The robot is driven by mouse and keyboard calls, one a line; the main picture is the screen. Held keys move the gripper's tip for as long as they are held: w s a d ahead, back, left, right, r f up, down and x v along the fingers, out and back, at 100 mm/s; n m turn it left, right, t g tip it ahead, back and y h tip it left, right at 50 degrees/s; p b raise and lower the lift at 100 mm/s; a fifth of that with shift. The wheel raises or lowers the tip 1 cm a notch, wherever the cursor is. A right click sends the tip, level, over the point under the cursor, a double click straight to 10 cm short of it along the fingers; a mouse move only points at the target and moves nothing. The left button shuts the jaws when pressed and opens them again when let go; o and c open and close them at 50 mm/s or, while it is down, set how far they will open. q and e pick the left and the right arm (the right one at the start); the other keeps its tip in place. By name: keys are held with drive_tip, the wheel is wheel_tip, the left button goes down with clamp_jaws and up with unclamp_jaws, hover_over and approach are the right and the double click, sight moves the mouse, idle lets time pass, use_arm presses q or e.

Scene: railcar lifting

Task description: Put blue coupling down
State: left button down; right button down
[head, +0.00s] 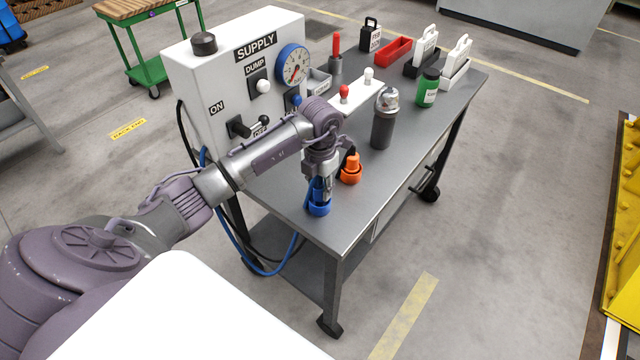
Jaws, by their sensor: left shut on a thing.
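The blue coupling (318,207) is at the near left part of the grey metal cart top, with a blue hose running from it over the cart's edge. My left gripper (321,184) points down from above and is shut on the blue coupling. The coupling's lower end is at or just above the cart top; I cannot tell whether it touches. The gripper hides its upper part. My right gripper is not in view.
An orange coupling (351,172) stands just right of my gripper. A dark cylinder (382,130) and a green bottle (428,88) stand farther right. The white supply box (207,82) with gauge (294,64) is behind my arm. The cart's near right top (375,185) is clear.

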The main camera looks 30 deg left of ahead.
use_arm(q)
drive_tip(key=shift+f, duration=0.2)
drive_tip(key=shift+f, duration=0.2)
drive_tip(key=c, duration=0.8)
unclamp_jaws()
drive_tip(key=shift+o, duration=0.2)
